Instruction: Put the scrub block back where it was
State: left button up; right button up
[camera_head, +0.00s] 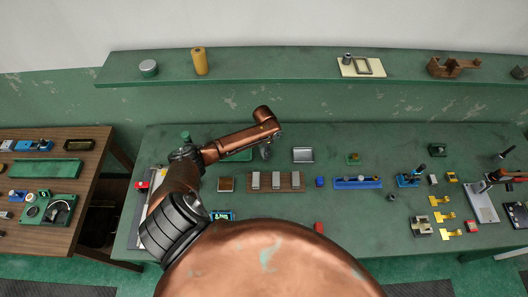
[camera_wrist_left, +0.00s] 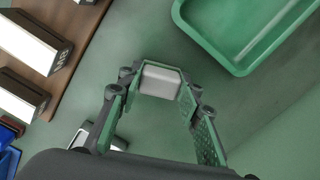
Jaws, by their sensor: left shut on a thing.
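My left gripper (camera_head: 266,151) is over the back middle of the green workbench, between the green tray and the wooden board. In the left wrist view its green-padded fingers (camera_wrist_left: 160,92) are shut on a pale grey block (camera_wrist_left: 160,80), which I take to be the scrub block. The block sits between the fingertips; whether it touches the bench I cannot tell. In the head view the gripper hides it. My right gripper is not in view.
The green tray (camera_wrist_left: 236,66) lies close beside the gripper; the wooden board (camera_head: 290,190) with grey blocks is in front. Blue rack (camera_head: 358,183) and yellow brackets (camera_head: 444,217) stand farther right. A shelf (camera_head: 270,64) runs behind.

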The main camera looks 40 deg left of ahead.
pick_arm(q)
jog(key=o, duration=1)
notch_tip(320, 180, up, 12)
jog(key=shift+r, duration=0.1)
dwell(0.4)
